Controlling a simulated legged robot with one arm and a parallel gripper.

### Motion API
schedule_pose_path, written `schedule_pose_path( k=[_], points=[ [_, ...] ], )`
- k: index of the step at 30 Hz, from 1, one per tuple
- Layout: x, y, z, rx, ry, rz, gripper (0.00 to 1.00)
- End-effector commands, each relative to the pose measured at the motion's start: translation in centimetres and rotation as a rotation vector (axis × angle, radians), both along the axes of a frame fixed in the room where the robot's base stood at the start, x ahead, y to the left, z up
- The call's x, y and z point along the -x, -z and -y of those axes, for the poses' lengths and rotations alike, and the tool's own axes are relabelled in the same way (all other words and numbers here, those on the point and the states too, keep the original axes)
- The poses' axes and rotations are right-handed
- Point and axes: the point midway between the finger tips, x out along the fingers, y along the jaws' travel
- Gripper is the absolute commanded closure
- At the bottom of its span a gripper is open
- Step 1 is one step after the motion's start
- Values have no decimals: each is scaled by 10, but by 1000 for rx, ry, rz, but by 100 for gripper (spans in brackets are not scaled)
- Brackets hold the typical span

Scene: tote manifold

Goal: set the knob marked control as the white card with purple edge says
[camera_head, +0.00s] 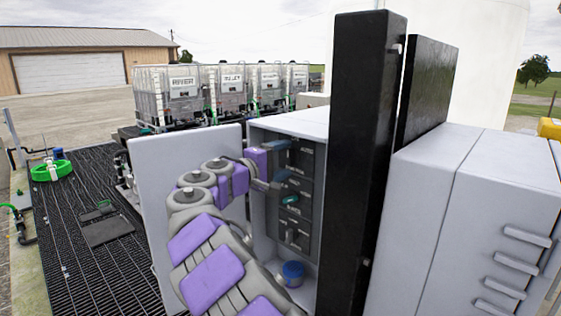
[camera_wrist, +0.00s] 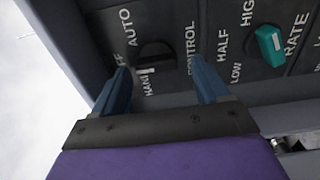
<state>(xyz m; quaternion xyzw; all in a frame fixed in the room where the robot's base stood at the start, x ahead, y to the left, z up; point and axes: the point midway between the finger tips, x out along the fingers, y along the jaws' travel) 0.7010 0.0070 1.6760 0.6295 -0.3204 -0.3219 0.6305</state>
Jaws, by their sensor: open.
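The black control knob (camera_wrist: 157,52) is on the dark panel (camera_wrist: 215,72) in the wrist view. OFF, AUTO and HAND are lettered around it, with CONTROL to its right. A small white mark shows at its lower left, close to HAND; I cannot tell surely if it is the pointer. My gripper (camera_wrist: 161,66) is open, its blue fingertips on either side of the knob's lower part; contact is unclear. In the head view my gripper (camera_head: 281,161) is at the upper part of the panel inside the open cabinet. I see no white card with purple edge.
A teal knob (camera_wrist: 269,44) marked RATE, with LOW, HALF and HIGH, is right of the control knob. The cabinet's open door (camera_head: 185,160) stands at left. A black post (camera_head: 358,130) stands close at right. A blue round container (camera_head: 292,273) sits low in the cabinet.

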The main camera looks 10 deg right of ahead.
Motion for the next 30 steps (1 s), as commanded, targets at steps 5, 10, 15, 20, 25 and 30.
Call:
schedule_pose_path(
  k=[5, 10, 15, 20, 25, 30],
  points=[
    [14, 1, -22, 2, -2, 2, 26],
    [36, 0, -55, 3, -5, 5, 26],
    [57, 1, -86, 3, -5, 3, 26],
    [76, 2, -111, 3, -2, 0, 26],
    [90, 2, -130, 1, -4, -1, 26],
    [96, 2, -138, 0, 0, -3, 26]
  ],
)
